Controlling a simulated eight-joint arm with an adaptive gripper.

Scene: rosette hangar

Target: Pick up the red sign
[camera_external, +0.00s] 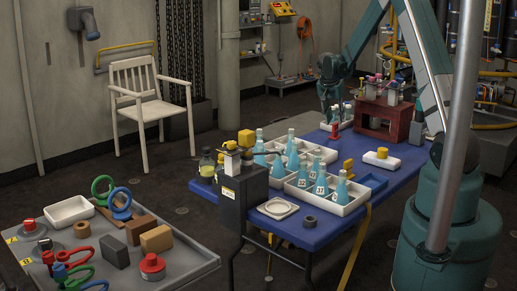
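A small upright red object (334,131) stands on the blue table (312,232), just in front of a white tray with small bottles. It may be the red sign, but it is too small for me to read any marking. My gripper (328,112) points down at the back of the table, above and slightly left of the red object. They look apart in the picture, though the depth between them is hard to judge. My fingers are dark and too small to show whether they are open or shut.
White trays (345,206) hold several blue flasks mid-table. A dark red rack (372,130) with vials stands right of my gripper. A white block with a yellow knob (382,158) sits nearby. A grey pole (458,130) crosses the right side. A grey bench (190,262) with parts is front left.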

